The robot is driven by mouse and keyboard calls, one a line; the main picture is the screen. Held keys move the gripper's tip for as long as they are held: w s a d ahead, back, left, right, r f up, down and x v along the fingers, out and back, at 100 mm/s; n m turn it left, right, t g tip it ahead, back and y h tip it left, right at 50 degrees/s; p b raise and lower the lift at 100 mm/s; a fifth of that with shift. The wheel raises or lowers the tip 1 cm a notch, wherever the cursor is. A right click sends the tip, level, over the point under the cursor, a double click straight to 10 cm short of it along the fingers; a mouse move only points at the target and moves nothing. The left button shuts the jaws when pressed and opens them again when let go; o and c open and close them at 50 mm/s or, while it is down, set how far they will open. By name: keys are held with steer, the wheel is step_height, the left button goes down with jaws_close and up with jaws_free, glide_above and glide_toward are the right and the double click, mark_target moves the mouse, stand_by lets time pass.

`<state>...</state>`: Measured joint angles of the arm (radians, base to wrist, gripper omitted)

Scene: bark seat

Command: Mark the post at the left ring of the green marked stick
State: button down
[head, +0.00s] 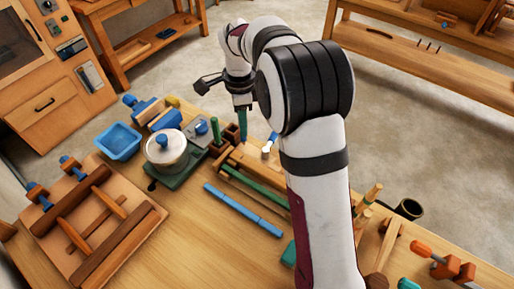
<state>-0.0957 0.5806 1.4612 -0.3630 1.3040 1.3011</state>
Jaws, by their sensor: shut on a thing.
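My gripper (240,97) is above the back of the bench and points down. It is shut on a slim teal marker-like tool (242,113), which hangs upright with its lower end close to a pale wooden post (258,163). I cannot tell whether the tip touches the wood. A green stick (256,190) lies along the near side of the post; its rings are too small to make out, and my arm hides its right end. A blue stick (240,208) with darker bands lies in front, parallel to it.
A lidded pot (166,150) on a green base, a blue tray (119,142) and a wooden rack (95,213) stand left. A brown holder (229,137) is beside the tool. A dark cup (408,209) and clamps are right.

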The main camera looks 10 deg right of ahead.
steer(key=s+d+g, duration=0.2)
steer(key=s+d, duration=1)
steer(key=shift+y, duration=0.3)
steer(key=shift+w+f, duration=0.2)
steer(key=shift+f, duration=2.25)
steer(key=shift+a+f, duration=0.1)
steer(key=shift+f, duration=0.45)
steer(key=shift+w, duration=0.1)
steer(key=shift+w+d+f, duration=0.1)
steer(key=shift+w+d, duration=0.2)
steer(key=shift+d, duration=0.15)
step_height(320, 180, up, 6)
